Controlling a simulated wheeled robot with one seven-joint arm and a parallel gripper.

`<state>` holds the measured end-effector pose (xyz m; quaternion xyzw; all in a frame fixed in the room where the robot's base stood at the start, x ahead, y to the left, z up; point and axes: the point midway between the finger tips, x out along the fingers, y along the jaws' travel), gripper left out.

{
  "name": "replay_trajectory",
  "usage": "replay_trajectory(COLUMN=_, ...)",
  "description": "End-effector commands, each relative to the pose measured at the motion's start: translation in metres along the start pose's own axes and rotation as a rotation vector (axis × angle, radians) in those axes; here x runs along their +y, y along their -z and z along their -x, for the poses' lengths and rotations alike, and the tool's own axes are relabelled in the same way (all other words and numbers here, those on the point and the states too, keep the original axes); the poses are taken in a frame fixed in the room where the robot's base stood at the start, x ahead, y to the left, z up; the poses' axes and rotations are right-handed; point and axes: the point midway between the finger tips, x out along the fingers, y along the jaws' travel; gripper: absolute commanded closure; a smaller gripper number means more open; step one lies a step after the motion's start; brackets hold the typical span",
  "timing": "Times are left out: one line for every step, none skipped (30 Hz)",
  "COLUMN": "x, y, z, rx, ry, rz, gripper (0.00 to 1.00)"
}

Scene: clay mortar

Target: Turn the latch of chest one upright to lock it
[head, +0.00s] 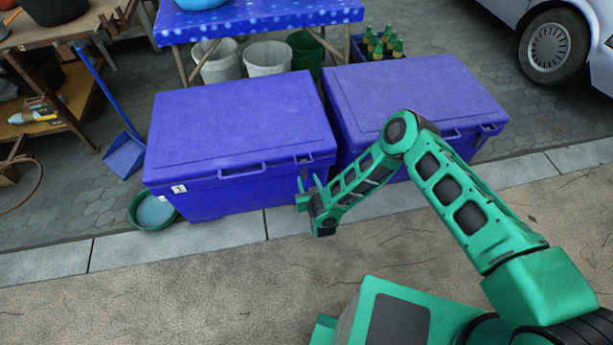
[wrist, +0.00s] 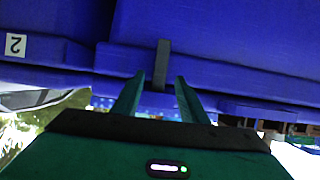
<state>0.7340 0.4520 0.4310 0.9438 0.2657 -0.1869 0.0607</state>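Chest one (head: 240,120) is the left blue chest, shut, with a white label "1" on its front. Its latch (head: 303,159) is a small dark piece near the right end of the front, under the lid edge. In the wrist view, which looks upside down, a dark grey bar, the latch (wrist: 162,62), appears roughly upright across the lid seam. My gripper (head: 308,190) is in front of the chest's right end, just below the latch. In the wrist view my gripper (wrist: 160,77) is open, its fingertips either side of the bar's line; contact cannot be told.
A second blue chest (head: 415,95) stands close on the right; its label "2" (wrist: 16,45) shows in the wrist view. A green basin (head: 152,211) and blue dustpan (head: 125,155) are at the left. Paving in front is clear. A table with buckets stands behind.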

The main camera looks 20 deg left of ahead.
Motion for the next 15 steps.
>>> replay_trajectory(x=0.001, y=-0.002, z=0.010, rx=-0.006, ry=-0.002, rz=-0.004, gripper=0.61)
replay_trajectory(x=0.001, y=-0.002, z=0.015, rx=-0.004, ry=-0.002, rz=-0.003, gripper=0.61)
replay_trajectory(x=0.001, y=-0.002, z=0.021, rx=-0.005, ry=-0.001, rz=-0.003, gripper=0.61)
replay_trajectory(x=0.001, y=-0.002, z=0.025, rx=-0.004, ry=-0.001, rz=-0.003, gripper=0.61)
replay_trajectory(x=0.001, y=-0.003, z=0.029, rx=-0.006, ry=-0.002, rz=-0.003, gripper=0.61)
replay_trajectory(x=0.002, y=-0.003, z=0.034, rx=-0.005, ry=-0.002, rz=-0.003, gripper=0.61)
replay_trajectory(x=0.002, y=-0.003, z=0.037, rx=-0.005, ry=-0.002, rz=-0.003, gripper=0.61)
replay_trajectory(x=0.002, y=-0.003, z=0.040, rx=-0.005, ry=-0.002, rz=-0.003, gripper=0.61)
replay_trajectory(x=0.001, y=-0.002, z=0.042, rx=-0.004, ry=-0.002, rz=-0.002, gripper=0.61)
replay_trajectory(x=0.001, y=-0.002, z=0.044, rx=-0.003, ry=-0.002, rz=-0.001, gripper=0.61)
replay_trajectory(x=0.001, y=-0.002, z=0.045, rx=-0.002, ry=-0.001, rz=0.000, gripper=0.61)
replay_trajectory(x=0.001, y=-0.002, z=0.047, rx=-0.002, ry=-0.001, rz=0.000, gripper=0.61)
replay_trajectory(x=0.001, y=-0.002, z=0.047, rx=-0.002, ry=-0.001, rz=0.000, gripper=0.61)
replay_trajectory(x=0.001, y=-0.002, z=0.048, rx=-0.002, ry=-0.001, rz=0.000, gripper=0.61)
replay_trajectory(x=0.001, y=-0.002, z=0.048, rx=-0.002, ry=-0.001, rz=0.000, gripper=0.61)
